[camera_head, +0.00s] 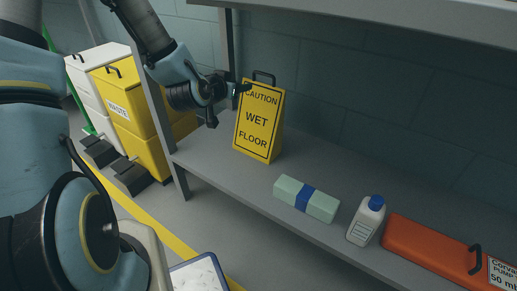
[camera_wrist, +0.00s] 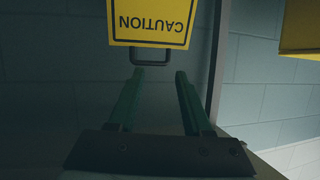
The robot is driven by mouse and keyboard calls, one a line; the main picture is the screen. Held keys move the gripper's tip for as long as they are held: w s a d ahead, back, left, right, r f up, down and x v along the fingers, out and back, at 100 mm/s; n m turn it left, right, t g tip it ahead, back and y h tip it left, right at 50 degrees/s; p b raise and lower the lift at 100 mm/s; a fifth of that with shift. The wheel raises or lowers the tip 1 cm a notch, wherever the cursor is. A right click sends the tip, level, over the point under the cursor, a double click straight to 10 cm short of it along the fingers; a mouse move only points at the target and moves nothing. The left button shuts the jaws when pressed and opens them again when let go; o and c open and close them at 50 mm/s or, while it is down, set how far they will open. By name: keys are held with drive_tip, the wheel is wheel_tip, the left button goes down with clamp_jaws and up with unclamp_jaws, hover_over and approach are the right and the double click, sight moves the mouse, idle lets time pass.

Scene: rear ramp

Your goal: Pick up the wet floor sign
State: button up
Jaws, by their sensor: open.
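The yellow wet floor sign (camera_head: 258,120) stands upright on the grey shelf, with black text and a dark handle loop (camera_head: 264,77) on top. My gripper (camera_head: 243,88) is at the upper left of the sign, close to its top edge. In the wrist view, my gripper (camera_wrist: 158,75) is open, its two green fingers apart with nothing held between them. The sign (camera_wrist: 152,20) shows upside down beyond the fingertips there, and its handle loop (camera_wrist: 151,62) lies just ahead of the tips, roughly between them. Whether the fingers touch the handle cannot be told.
The shelf (camera_head: 222,165) also holds a pale green pack with a blue band (camera_head: 306,198), a white bottle with a blue cap (camera_head: 366,221) and an orange case (camera_head: 430,250). A shelf post (camera_head: 158,105) is left of the sign. Yellow (camera_head: 128,115) and white bins stand further left.

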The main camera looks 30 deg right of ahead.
sight(274, 81)
drive_tip(key=s+d+f+t+h+b, duration=0.2)
drive_tip(key=d+f+h+b, duration=0.1)
drive_tip(key=d+f+b, duration=0.25)
drive_tip(key=shift+t, duration=0.3)
drive_tip(key=b+x, duration=0.1)
drive_tip(key=x, duration=0.2)
drive_tip(key=b+x, duration=0.2)
drive_tip(key=x, duration=0.1)
drive_tip(key=r+b+x, duration=0.1)
drive_tip(key=x, duration=0.3)
drive_tip(key=shift+s+d, duration=0.25)
drive_tip(key=shift+d, duration=0.05)
drive_tip(key=shift+w+d+r, duration=0.1)
drive_tip(key=shift+w+d, duration=0.15)
drive_tip(key=shift+d, duration=0.1)
clamp_jaws()
idle(0.3)
